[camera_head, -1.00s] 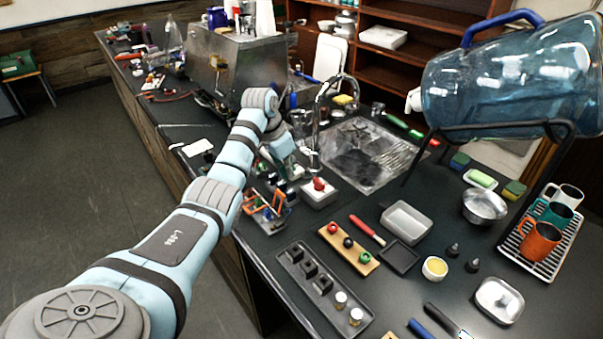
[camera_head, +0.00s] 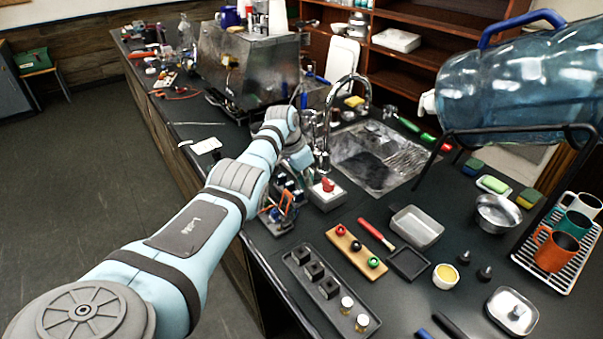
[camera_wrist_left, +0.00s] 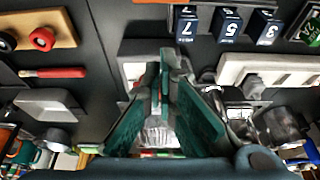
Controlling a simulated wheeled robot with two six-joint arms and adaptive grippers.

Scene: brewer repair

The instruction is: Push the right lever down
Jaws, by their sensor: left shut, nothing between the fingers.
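My left gripper (camera_wrist_left: 165,75) shows in the wrist view with its dark green fingers shut and nothing between them. In the head view its arm reaches in from the left, and the wrist covers most of the gripper. Blue numbered blocks, marked 7 (camera_wrist_left: 190,25), 5 (camera_wrist_left: 228,26) and 3 (camera_wrist_left: 265,27), stand beyond the fingertips in the wrist view. A pale panel with a grey knob (camera_wrist_left: 254,86) lies right of the fingers. I cannot tell which part is the right lever. My right gripper is not in view.
A metal brewer (camera_head: 247,65) stands farther back. A tray of black blocks (camera_head: 320,283) lies in front.

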